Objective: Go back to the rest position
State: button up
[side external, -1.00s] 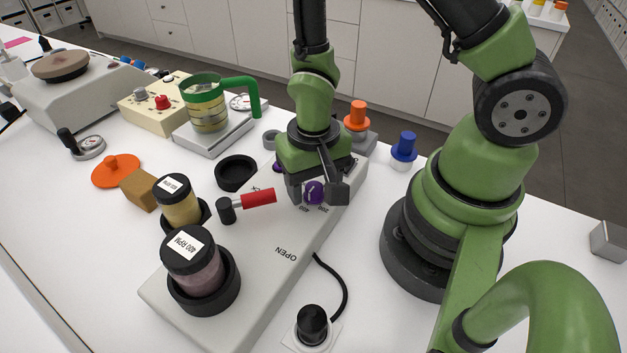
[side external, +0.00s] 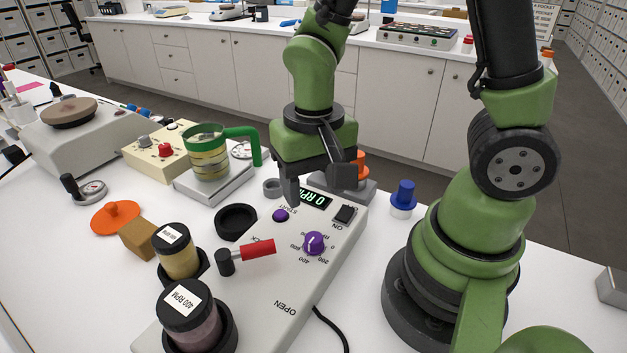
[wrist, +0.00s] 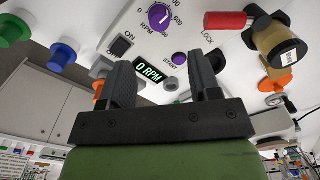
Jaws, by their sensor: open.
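My gripper (side external: 318,188) is open and empty, raised above the far end of the control panel (side external: 262,317). In the wrist view its two dark fingers (wrist: 164,84) stand apart with nothing between them. The panel carries a purple dial (side external: 314,243), a purple START button (side external: 281,215), a black ON/OFF switch (side external: 344,215) and a red-handled LOCK lever (side external: 257,249). Its display (wrist: 149,72) reads 0 RPM. Two black-lidded jars stand in black holders on the panel, a yellow one (side external: 180,262) and a pinkish one (side external: 198,331) labelled 400 RPM.
A blue-topped piece (side external: 403,195) stands to the right. An orange lid (side external: 115,216) and a tan block (side external: 139,238) lie left of the jars.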

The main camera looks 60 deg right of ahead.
jog(key=shift+r, duration=0.1)
jog(key=s+r+n+t+y, duration=0.1)
jog(key=s+r+t, duration=0.2)
jog(key=r, duration=0.5)
jog(key=s+r+n+t+y, duration=0.1)
jog(key=s+r+t, duration=0.2)
jog(key=r, duration=0.4)
jog(key=shift+d+r+n+t, duration=0.35)
jog(key=shift+d+n+t, duration=0.05)
jog(key=shift+t, duration=0.2)
